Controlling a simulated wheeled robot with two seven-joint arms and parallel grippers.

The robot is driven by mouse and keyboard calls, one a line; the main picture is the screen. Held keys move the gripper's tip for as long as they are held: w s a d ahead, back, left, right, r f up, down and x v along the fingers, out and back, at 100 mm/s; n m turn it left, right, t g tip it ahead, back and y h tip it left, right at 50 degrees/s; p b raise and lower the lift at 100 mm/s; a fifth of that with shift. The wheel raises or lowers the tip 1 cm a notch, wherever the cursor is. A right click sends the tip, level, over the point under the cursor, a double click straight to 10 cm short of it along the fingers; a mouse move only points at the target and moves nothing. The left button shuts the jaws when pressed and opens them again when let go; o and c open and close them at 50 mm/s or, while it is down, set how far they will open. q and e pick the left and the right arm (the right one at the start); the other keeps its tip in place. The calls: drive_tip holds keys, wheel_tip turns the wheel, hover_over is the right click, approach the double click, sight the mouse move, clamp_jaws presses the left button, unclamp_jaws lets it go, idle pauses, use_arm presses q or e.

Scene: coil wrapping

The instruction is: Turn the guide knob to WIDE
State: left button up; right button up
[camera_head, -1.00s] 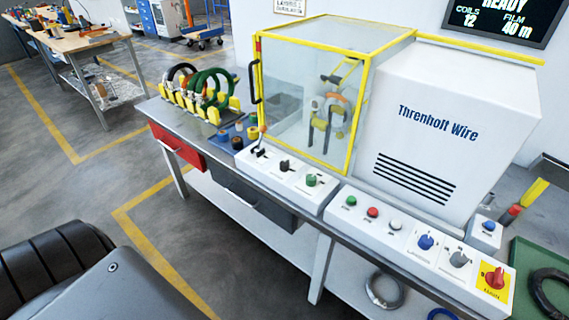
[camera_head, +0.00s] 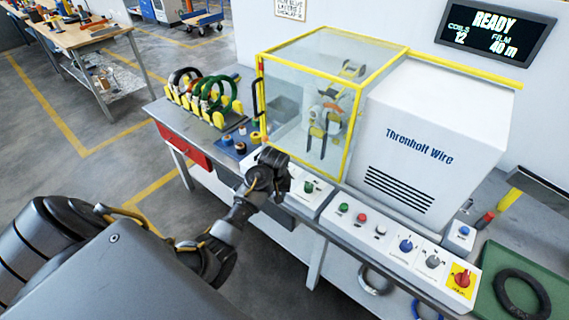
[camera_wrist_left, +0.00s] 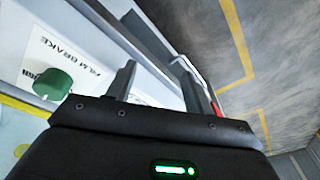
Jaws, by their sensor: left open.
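No label reading GUIDE is legible, so I cannot tell for certain which knob is the guide knob. The left control panel (camera_head: 304,205) shows a green knob (camera_head: 308,187); the left part of that panel is hidden behind my left arm. In the left wrist view the green knob (camera_wrist_left: 52,84) stands beside a FILM BRAKE label. My left gripper (camera_head: 270,163) is over the left part of the panel, left of the green knob. In the wrist view its two fingers (camera_wrist_left: 160,84) are apart with nothing held between them. My right gripper is not in view.
The right panel carries several buttons, a blue knob (camera_head: 406,245), a grey knob (camera_head: 433,261) and a red main switch (camera_head: 462,279). A clear yellow-framed guard (camera_head: 300,110) stands behind the left panel. A coil rack (camera_head: 205,100) stands at the left. The screen (camera_head: 495,30) reads READY.

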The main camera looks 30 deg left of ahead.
use_arm(q)
drive_tip(key=w+a+r+n+g+h, duration=0.1)
drive_tip(key=w+a+r+n, duration=0.25)
drive_tip(key=w+r, duration=0.75)
drive_tip(key=shift+n+h, duration=0.25)
drive_tip(key=shift+h, duration=0.05)
drive_tip(key=f, duration=0.6)
drive_tip(key=d+f+p, duration=0.1)
drive_tip(key=f, duration=0.2)
drive_tip(key=shift+s+f, duration=0.1)
drive_tip(key=shift+f, duration=0.2)
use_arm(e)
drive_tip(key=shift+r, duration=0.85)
use_arm(q)
drive_tip(key=c, duration=1)
